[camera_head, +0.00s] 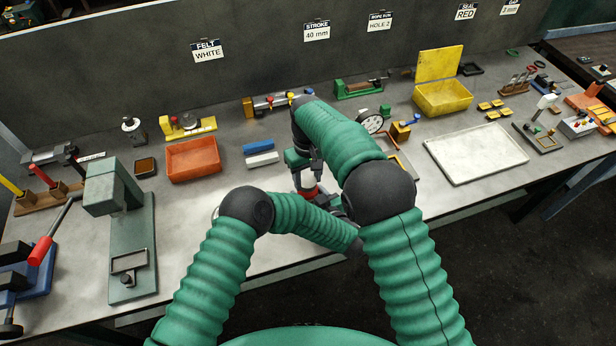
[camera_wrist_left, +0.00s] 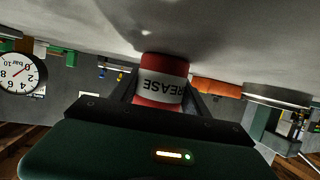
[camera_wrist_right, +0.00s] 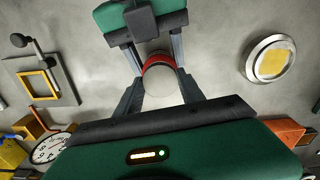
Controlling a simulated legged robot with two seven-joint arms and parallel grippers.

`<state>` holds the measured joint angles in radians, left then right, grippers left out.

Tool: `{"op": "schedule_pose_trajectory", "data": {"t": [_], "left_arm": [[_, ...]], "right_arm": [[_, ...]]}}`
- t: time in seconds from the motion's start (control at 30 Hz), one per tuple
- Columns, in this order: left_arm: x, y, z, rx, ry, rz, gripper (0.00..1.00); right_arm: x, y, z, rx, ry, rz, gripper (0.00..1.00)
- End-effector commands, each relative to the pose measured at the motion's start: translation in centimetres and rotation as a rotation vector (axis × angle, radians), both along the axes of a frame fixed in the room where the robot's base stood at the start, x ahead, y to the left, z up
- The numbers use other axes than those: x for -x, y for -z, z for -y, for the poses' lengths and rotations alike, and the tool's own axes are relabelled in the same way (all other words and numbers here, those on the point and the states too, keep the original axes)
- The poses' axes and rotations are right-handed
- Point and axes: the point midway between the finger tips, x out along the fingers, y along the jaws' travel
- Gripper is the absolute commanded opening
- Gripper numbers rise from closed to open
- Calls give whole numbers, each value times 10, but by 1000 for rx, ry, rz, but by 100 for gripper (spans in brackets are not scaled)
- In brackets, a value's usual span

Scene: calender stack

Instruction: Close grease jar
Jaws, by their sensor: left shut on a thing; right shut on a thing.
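The grease jar (camera_wrist_left: 163,80) is red with a white label reading GREASE, upside down in the left wrist view. It stands upright on the bench. My left gripper (camera_wrist_left: 163,95) is shut around its body; its fingers also show from above in the right wrist view (camera_wrist_right: 154,52). My right gripper (camera_head: 306,176) comes down from above and is shut on the jar's pale round top (camera_wrist_right: 163,90), which looks like the lid. A red band (camera_wrist_right: 157,62) shows beyond it. Whether the lid is seated cannot be told. My arms hide much of the jar in the head view.
A round metal dish with a yellow centre (camera_wrist_right: 270,60) lies beside the jar. A dial gauge (camera_head: 371,122) and a small framed stand (camera_wrist_right: 38,85) are on the other side. An orange bin (camera_head: 193,160) and blue and grey blocks (camera_head: 260,153) lie behind. A white tray (camera_head: 476,153) lies right.

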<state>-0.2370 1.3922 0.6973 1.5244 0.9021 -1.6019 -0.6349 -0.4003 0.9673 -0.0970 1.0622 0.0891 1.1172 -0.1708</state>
Motion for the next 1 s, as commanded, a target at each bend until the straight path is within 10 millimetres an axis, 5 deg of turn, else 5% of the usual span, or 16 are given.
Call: {"op": "schedule_pose_trajectory", "data": {"t": [0.2, 0.4, 0.53, 0.57, 0.7, 1.0], "left_arm": [[1, 0, 2, 0, 2, -1, 0], [2, 0, 2, 0, 2, -1, 0], [2, 0, 2, 1, 2, -2, 0], [2, 0, 2, 1, 2, -2, 0], [2, 0, 2, 1, 2, -2, 0], [1, 0, 1, 0, 1, -1, 0]], "right_arm": [[-3, -1, -1, -2, 735, 10, 0], [-4, -1, -1, -5, 1190, 10, 0], [-5, -1, 0, -5, 1180, 10, 0], [-5, -1, 0, -5, 1179, 10, 48], [-4, -1, 0, -3, 1178, 8, 66], [-2, -1, 0, 0, 1176, 4, 67]]}}
